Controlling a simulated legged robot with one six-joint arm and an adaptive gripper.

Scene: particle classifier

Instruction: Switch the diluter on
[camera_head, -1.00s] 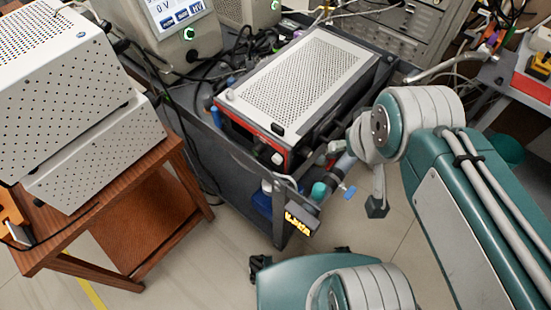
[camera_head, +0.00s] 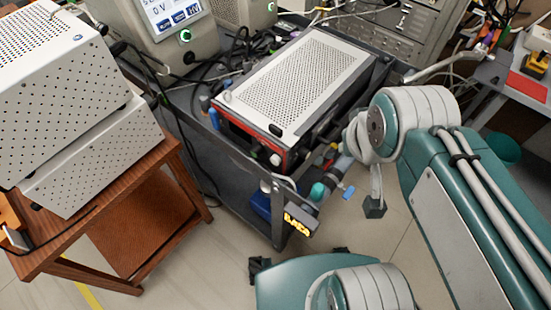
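A box instrument (camera_head: 298,75) with a white perforated top and a red-edged dark front sits on the dark cart. No label is readable, so I cannot tell whether it is the diluter. Its front, with knobs, faces down-left and is seen steeply from above. My teal and grey arm (camera_head: 465,200) comes in from the right, its wrist end just right of this instrument. A dark finger-like tip (camera_head: 375,207) hangs below the wrist, apart from the instrument's front. It seems to be part of my gripper; the rest is hidden, and its opening does not show.
The dark cart (camera_head: 225,150) has cables and hoses around it. A screen unit (camera_head: 165,30) showing "0 V" stands behind, with a green-lit button. White perforated boxes (camera_head: 75,120) rest on a wooden table (camera_head: 165,195) at left. Open floor lies in front.

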